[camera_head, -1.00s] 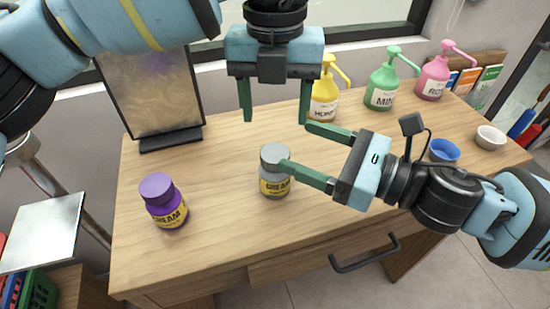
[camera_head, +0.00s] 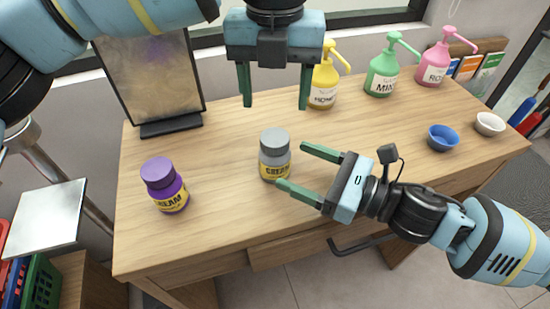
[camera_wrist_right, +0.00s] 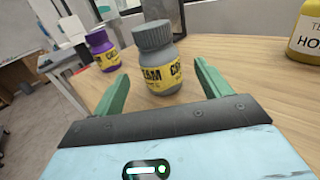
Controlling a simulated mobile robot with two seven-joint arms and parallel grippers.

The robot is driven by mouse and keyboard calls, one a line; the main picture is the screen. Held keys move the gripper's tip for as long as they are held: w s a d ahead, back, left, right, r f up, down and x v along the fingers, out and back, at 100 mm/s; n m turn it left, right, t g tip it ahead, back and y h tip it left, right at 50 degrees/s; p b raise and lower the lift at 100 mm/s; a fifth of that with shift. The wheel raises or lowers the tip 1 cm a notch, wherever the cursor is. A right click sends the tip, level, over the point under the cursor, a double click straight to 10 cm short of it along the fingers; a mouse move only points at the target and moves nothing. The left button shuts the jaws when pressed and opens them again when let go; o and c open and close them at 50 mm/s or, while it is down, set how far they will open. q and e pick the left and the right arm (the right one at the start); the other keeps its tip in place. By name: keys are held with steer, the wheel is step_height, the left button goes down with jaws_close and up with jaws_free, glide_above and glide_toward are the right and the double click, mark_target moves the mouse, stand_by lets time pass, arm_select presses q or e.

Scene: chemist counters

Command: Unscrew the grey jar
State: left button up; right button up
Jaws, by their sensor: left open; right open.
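The grey jar (camera_head: 275,156) stands upright on the wooden counter, with a grey lid and a yellow CREAM label. In the right wrist view the grey jar (camera_wrist_right: 158,62) stands ahead, in line with the gap between the fingers. My right gripper (camera_head: 300,168) is open, pointing left at the jar's right side; its near fingertip is close to the jar's lower front. In the wrist view it is also open (camera_wrist_right: 155,78). I cannot tell whether it touches the jar. My left gripper (camera_head: 274,102) is open and empty, pointing down, above and behind the jar in the picture.
A purple cream jar (camera_head: 164,186) stands to the left. Yellow (camera_head: 323,88), green (camera_head: 381,73) and pink (camera_head: 433,66) pump bottles stand at the back right. A blue bowl (camera_head: 443,138) and a white bowl (camera_head: 489,124) sit at right. A framed panel (camera_head: 153,75) stands back left.

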mark_target(268, 153)
steer(key=x, duration=0.7)
steer(key=shift+a+r, duration=0.1)
steer(key=shift+r, duration=0.05)
